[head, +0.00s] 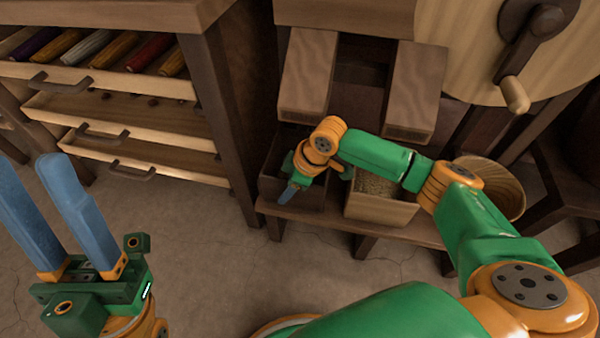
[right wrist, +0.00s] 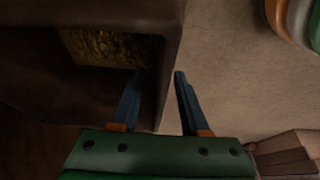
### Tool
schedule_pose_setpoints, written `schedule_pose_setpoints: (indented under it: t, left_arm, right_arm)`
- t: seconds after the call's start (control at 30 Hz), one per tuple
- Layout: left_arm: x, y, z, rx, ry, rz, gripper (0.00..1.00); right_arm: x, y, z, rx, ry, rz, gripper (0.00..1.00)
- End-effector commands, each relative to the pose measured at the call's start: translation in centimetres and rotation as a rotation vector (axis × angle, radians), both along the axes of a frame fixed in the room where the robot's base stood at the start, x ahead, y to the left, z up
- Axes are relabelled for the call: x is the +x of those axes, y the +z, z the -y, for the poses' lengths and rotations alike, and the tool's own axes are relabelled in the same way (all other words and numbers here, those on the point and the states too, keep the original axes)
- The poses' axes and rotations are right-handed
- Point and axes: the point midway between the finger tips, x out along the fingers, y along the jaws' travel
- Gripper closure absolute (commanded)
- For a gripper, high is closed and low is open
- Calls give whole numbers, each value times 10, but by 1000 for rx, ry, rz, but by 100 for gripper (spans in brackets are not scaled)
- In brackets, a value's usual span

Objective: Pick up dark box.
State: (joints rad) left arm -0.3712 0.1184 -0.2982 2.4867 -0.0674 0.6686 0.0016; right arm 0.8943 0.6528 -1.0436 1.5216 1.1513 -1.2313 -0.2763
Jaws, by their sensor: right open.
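The dark box (head: 314,198) sits on the low wooden bench, left of a pale box, in the head view. My right gripper (head: 288,195) is open at its front, and my wrist and fingers hide part of it. In the right wrist view, a dark wall (right wrist: 168,50), seemingly the box's, runs between my right gripper's fingers (right wrist: 160,74). One finger is over the dark inner side, the other over the floor side; I cannot tell whether they touch. My left gripper (head: 28,165) is open and empty, over the floor at the left.
The pale box (head: 385,210) of grain stands right beside the dark box on the bench (head: 340,219). A woven basket (head: 505,190) is farther right. Wooden chutes (head: 308,75) hang above. A drawer cabinet (head: 215,80) is at the left. The floor in front is clear.

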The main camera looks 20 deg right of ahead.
Motion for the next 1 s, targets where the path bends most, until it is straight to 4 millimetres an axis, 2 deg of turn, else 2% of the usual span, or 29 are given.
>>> schedule_pose_setpoints:
  t: [0.93, 0.97, 1.0]
  left_arm:
    - [0, 6, 0, 1, 0, -3, 60]
    - [0, 6, 0, 1, 0, -3, 60]
    - [0, 6, 0, 1, 0, -3, 60]
  right_arm:
    - [0, -5, 0, -1, 1, 1, 55]
    - [0, -5, 0, -1, 1, 1, 60]
    - [0, -5, 0, -1, 1, 1, 71]
